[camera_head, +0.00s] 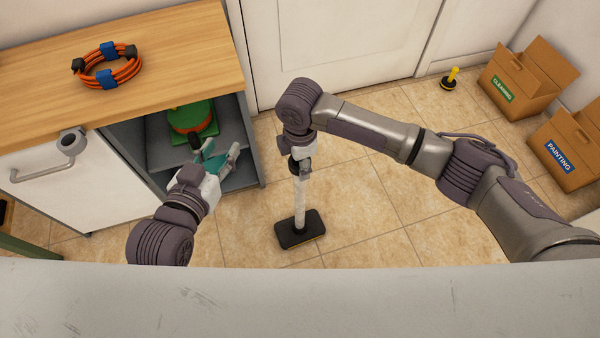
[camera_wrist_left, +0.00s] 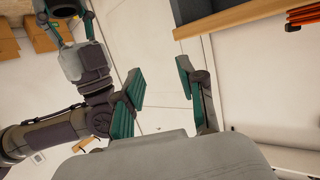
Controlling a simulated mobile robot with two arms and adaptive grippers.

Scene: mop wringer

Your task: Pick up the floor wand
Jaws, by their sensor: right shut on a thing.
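The floor wand (camera_head: 300,203) has a pale pole and a flat black head (camera_head: 301,230). It stands nearly upright in the middle of the head view. Its head is on or just above the tiles; I cannot tell which. My right gripper (camera_head: 300,165) is shut on the upper part of the wand, and the arm hides the top. My left gripper (camera_head: 217,158) is open and empty, left of the wand and in front of the open cabinet. Its teal fingers stand apart in the left wrist view (camera_wrist_left: 162,88), with nothing between them.
A wooden-topped cabinet (camera_head: 190,30) at left bears a coiled orange cable (camera_head: 125,70); a green and red object (camera_head: 190,118) sits inside. Cardboard boxes (camera_head: 520,80) and a yellow-handled plunger (camera_head: 450,80) stand at the back right. Tiled floor (camera_head: 370,220) right of the wand is clear.

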